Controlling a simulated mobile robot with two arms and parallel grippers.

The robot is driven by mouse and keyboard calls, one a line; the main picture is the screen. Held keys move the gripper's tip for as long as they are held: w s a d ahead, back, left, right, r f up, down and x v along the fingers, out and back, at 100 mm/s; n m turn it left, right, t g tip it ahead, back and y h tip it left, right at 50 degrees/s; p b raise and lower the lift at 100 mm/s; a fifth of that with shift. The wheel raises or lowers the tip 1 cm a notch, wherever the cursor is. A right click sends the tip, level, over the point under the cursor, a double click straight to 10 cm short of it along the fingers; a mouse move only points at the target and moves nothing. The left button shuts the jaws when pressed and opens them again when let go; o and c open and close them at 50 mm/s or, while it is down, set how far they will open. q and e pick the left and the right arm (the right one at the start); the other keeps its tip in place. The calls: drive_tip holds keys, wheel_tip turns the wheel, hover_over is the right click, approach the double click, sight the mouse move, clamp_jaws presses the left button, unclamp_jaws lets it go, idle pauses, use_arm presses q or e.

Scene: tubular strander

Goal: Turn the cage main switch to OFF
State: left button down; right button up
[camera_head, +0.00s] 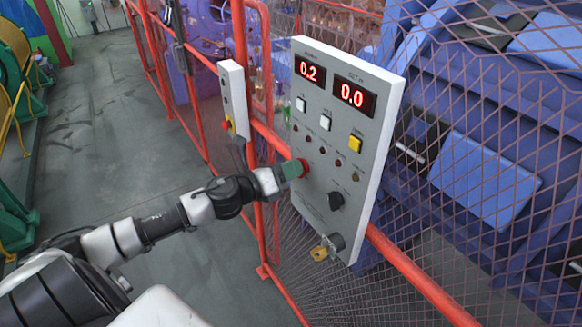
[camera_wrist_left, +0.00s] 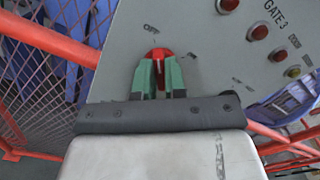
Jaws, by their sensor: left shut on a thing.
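The red main switch knob (camera_head: 304,167) sits at the left edge of the grey control panel (camera_head: 318,200). In the left wrist view the knob (camera_wrist_left: 158,53) lies between the green fingers of my left gripper (camera_wrist_left: 160,78), with the word OFF printed just above it, slightly left. In the head view my left gripper (camera_head: 295,170) reaches the panel from the left and is shut on the knob. The fingers cover much of the knob, so its exact pointer direction is hard to tell. My right gripper is not in view.
The panel has two red displays (camera_head: 352,96) reading 0.2 and 0.0, several buttons and lamps, a black knob (camera_head: 336,201) and a yellow key-like part (camera_head: 320,253). A smaller box (camera_head: 234,98) hangs on the red fence (camera_head: 420,275). Open floor (camera_head: 95,120) lies left.

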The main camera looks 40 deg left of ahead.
use_arm(q)
drive_tip(key=shift+n, duration=0.9)
drive_tip(key=c, duration=1.2)
unclamp_jaws()
drive_tip(key=shift+a, duration=0.1)
drive_tip(key=shift+b+v, duration=1.6)
drive_tip(key=shift+v, duration=3.8)
drive_tip(key=shift+f, duration=0.1)
